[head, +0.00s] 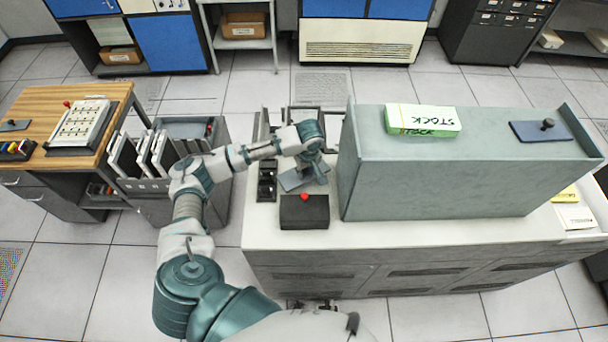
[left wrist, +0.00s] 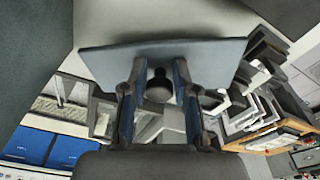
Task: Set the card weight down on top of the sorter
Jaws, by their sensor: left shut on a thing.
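My left gripper (head: 308,166) is shut on the dark knob (left wrist: 160,86) of the card weight, a flat blue-grey plate (head: 293,181). In the left wrist view the plate (left wrist: 160,56) spans beyond both fingers (left wrist: 158,98). The weight is left of the sorter's tall grey-blue housing (head: 440,180), over the left end of its pale deck (head: 370,233). I cannot tell whether it touches anything. A similar plate with a black knob (head: 535,131) lies on the housing top at the right. My right gripper is not in view.
A green-and-white STOCK box (head: 423,119) stands on the housing top, with bare surface between it and the right-hand plate. A black box with a red button (head: 304,212) sits at the deck's front left. A card rack (head: 150,155) and wooden desk (head: 60,100) are at left.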

